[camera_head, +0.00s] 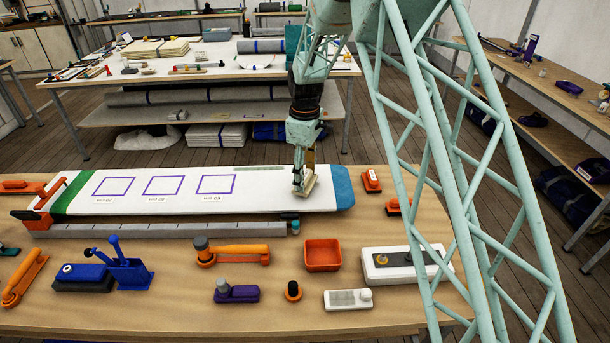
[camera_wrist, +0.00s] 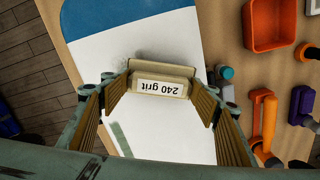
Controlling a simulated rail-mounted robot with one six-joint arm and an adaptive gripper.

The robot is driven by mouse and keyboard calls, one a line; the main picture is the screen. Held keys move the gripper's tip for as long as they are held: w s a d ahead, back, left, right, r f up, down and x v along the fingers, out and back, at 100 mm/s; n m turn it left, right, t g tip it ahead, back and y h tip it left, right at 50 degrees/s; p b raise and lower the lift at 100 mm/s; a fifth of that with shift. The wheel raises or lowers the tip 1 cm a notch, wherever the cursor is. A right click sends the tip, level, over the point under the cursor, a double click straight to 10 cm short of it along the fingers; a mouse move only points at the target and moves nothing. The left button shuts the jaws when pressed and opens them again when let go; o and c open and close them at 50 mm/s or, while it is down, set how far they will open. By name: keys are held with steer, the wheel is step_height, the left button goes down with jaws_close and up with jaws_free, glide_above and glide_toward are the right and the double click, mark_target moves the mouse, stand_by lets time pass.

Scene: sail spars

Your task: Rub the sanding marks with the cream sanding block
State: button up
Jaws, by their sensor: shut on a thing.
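My gripper (camera_head: 304,168) is over the right part of the long white board, near its blue end. It is shut on the cream sanding block (camera_head: 306,187), which sits at or just above the board; I cannot tell if it touches. In the wrist view the block (camera_wrist: 160,77) carries a "240 grit" label and lies between the ribbed fingers of my gripper (camera_wrist: 161,97). Three purple-outlined rectangles, the left one (camera_head: 115,187), the middle one (camera_head: 163,186) and the right one (camera_head: 216,184), lie on the board, left of my gripper. Their small labels are too small to read.
The board (camera_head: 270,198) has a green band on its left and an orange clamp (camera_head: 40,222) there. A grey rail (camera_head: 160,229) runs in front. An orange tray (camera_head: 322,255), an orange-handled tool (camera_head: 233,253) and a blue tool (camera_head: 122,267) stand nearer the front.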

steer(key=shift+f+b, duration=0.5)
steer(key=shift+f, duration=0.4)
stand_by(2.3)
steer(key=shift+w, duration=0.1)
steer(key=shift+w+a+p, duration=0.15)
steer(key=shift+w+p, duration=0.2)
steer(key=shift+w, duration=0.9)
steer(key=shift+w, duration=0.15)
steer(key=shift+w+a+p, duration=0.1)
steer(key=shift+w+p, duration=0.3)
steer(key=shift+w, duration=0.75)
steer(key=shift+w, duration=0.25)
steer(key=shift+w+a+p, duration=0.1)
steer(key=shift+w+p, duration=0.3)
steer(key=shift+w, duration=0.75)
steer(key=shift+s+f, duration=0.1)
steer(key=shift+s, duration=0.1)
stand_by(0.4)
